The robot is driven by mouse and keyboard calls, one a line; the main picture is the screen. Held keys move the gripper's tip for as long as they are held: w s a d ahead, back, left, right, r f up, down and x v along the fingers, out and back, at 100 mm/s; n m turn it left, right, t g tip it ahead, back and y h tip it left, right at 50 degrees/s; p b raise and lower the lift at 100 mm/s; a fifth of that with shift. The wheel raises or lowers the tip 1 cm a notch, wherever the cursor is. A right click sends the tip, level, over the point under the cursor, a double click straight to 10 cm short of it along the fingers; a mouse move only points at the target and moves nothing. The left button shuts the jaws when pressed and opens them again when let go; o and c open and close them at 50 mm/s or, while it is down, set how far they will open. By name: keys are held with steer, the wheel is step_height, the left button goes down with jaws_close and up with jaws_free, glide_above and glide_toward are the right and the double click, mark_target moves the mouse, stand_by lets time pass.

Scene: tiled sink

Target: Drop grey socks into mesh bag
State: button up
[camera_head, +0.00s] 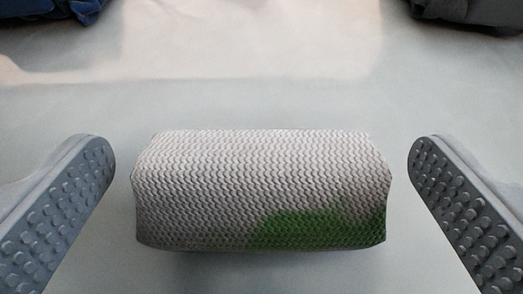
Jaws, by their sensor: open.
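A light grey knitted roll (250,180), which looks like the grey socks, lies crosswise on the pale surface in the middle of the view. It has a green patch at its lower right. My gripper (262,185) is open, with one studded grey finger on each side of the roll. A gap shows between each finger and the roll's ends, so neither seems to touch it. The mesh bag is not in view.
A dark blue cloth item (50,12) lies at the far left edge of the view. A dark grey cloth item (468,12) lies at the far right. The pale smooth surface (270,90) between them and behind the roll is clear.

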steer(key=c, duration=1.1)
steer(key=shift+r, duration=0.1)
